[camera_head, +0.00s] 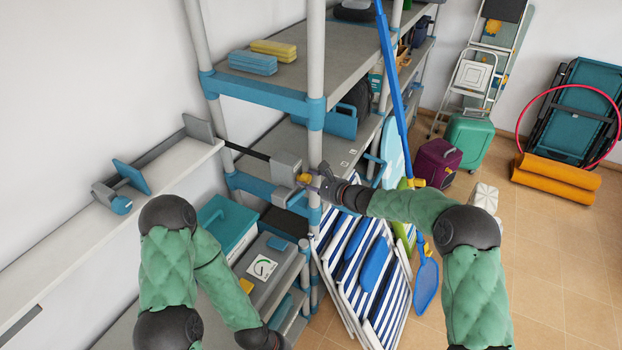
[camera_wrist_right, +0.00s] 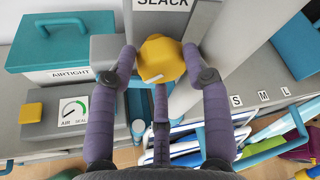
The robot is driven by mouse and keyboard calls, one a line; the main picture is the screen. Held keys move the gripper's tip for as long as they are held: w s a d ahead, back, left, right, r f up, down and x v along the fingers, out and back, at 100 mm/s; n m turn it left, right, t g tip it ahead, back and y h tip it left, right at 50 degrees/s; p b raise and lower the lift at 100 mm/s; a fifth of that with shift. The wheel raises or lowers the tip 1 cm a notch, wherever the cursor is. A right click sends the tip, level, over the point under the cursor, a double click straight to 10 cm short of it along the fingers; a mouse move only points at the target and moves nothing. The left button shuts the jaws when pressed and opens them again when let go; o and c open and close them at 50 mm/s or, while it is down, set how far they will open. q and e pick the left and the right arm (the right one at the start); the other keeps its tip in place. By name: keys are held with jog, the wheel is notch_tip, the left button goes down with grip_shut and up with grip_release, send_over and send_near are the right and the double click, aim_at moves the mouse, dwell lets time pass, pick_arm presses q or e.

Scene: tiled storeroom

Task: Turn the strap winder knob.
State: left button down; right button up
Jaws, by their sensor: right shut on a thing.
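The strap winder is a grey box (camera_head: 286,166) on the shelf frame, with a dark strap (camera_head: 248,151) running left from it. Its yellow knob (camera_head: 304,178) faces right in the head view. My right gripper (camera_head: 315,184) is shut on the knob. In the right wrist view the purple fingers press on both sides of the faceted yellow knob (camera_wrist_right: 160,60). The label SLACK (camera_wrist_right: 163,4) shows above it on the winder. My left arm hangs low in the head view. Its gripper is below the frame edge.
A teal AIRTIGHT box (camera_head: 226,225) and a grey case with a dial (camera_head: 262,266) stand below the winder. A grey upright post (camera_head: 316,100) is close by. Striped folding chairs (camera_head: 365,270) lean beneath my right arm. Open tiled floor lies to the right.

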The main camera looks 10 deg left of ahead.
jog(key=shift+w+r, duration=0.2)
jog(key=shift+r, duration=0.45)
jog(key=o, duration=1.1)
jog(key=shift+c, duration=0.2)
jog(key=shift+a+f, duration=0.1)
jog(key=shift+a, duration=0.1)
jog(key=shift+d+f, duration=0.1)
jog(key=shift+f, duration=0.05)
jog(key=shift+s+d, duration=0.3)
jog(key=v, duration=0.7)
